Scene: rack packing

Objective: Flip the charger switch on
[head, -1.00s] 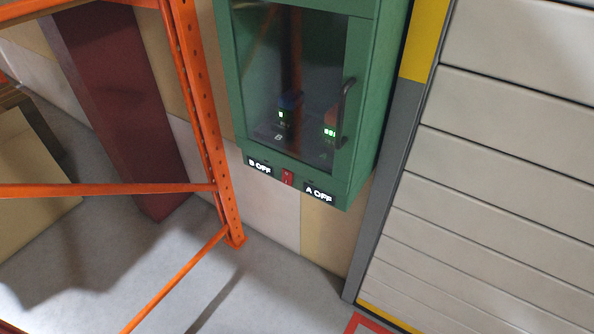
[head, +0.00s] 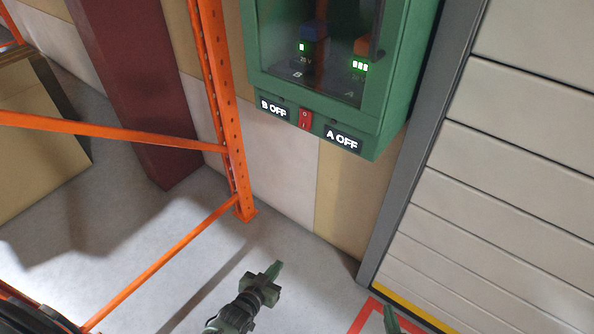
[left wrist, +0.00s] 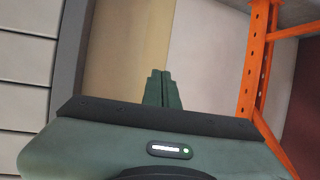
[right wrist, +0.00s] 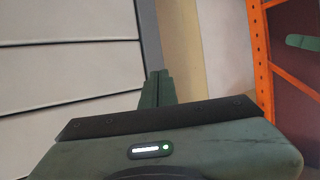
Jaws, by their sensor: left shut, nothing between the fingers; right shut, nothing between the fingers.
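A green charger cabinet (head: 390,115) with a glass door hangs on the wall in the head view. A small red rocker switch (head: 305,119) marked O and I sits on its lower front, between the labels "B OFF" (head: 273,108) and "A OFF" (head: 341,138). My left gripper (head: 276,268) is below the cabinet, shut and empty; its fingers also show in the left wrist view (left wrist: 162,88). Only the fingertips of my right gripper (head: 391,318) show at the bottom edge; it is shut and empty in the right wrist view (right wrist: 157,87). Neither gripper touches the cabinet.
An orange rack upright (head: 222,110) with braces stands left of the cabinet. A grey door frame (head: 405,185) and a panelled shutter (head: 510,170) are at the right. Behind the glass are two batteries with green lights. The wall below the cabinet is clear.

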